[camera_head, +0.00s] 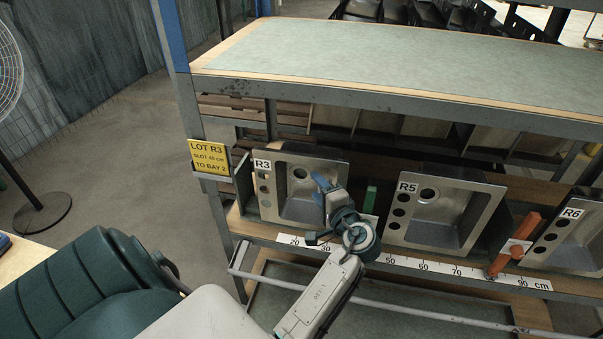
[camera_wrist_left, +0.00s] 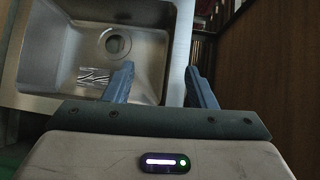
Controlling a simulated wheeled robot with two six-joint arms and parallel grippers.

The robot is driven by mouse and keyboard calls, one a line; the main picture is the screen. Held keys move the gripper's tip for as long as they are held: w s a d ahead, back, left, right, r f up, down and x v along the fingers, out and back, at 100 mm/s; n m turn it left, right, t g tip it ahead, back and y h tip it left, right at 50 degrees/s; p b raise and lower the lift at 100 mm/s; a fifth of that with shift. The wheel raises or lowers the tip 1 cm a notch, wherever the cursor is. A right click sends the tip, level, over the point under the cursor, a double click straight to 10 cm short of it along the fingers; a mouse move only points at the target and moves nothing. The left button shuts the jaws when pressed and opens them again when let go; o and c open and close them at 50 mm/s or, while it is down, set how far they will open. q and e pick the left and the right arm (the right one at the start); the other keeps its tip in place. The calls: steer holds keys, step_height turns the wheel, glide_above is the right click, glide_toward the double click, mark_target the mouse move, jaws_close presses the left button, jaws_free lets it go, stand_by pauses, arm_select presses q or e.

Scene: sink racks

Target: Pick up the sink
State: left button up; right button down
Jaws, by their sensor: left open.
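The steel sink labelled R3 (camera_head: 283,205) stands tilted on the rack shelf at the left, its basin facing me. My left gripper (camera_head: 322,182) is at the right side of this sink. In the left wrist view the sink (camera_wrist_left: 35,85) fills the left, with its round drain and a shiny patch in the basin. The open jaws (camera_wrist_left: 160,68) straddle the sink's right rim in this view, one finger over the basin and the other outside it. I cannot tell whether they touch it. My right gripper is not in view.
Sinks R5 (camera_head: 440,213) and R6 (camera_head: 578,240) stand farther right. A green block (camera_head: 370,198) sits between R3 and R5, and an orange-red piece (camera_head: 514,246) before R6. A centimetre scale (camera_head: 455,271) runs along the shelf edge. A tabletop (camera_head: 400,55) overhangs the shelf. A yellow sign (camera_head: 208,157) reads LOT R3.

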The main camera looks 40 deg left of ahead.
mark_target(305, 160)
arm_select(q)
steer(key=shift+y, duration=0.5)
steer(key=a+r, duration=0.1)
steer(key=w+a+p, duration=0.1)
steer(key=a, duration=0.1)
steer(key=w+a+r, duration=0.1)
steer(key=shift+w+a+r+p, duration=0.2)
steer(key=shift+a+r+p, duration=0.1)
steer(key=shift+a+p, duration=0.1)
steer(key=p+x, duration=0.2)
steer(key=x, duration=0.3)
steer(key=shift+a+p, duration=0.1)
steer(key=shift+p, duration=0.3)
steer(key=shift+w+a+f, duration=0.15)
steer(key=shift+a, duration=0.05)
steer(key=shift+d, duration=0.1)
steer(key=shift+c, duration=0.9)
jaws_close()
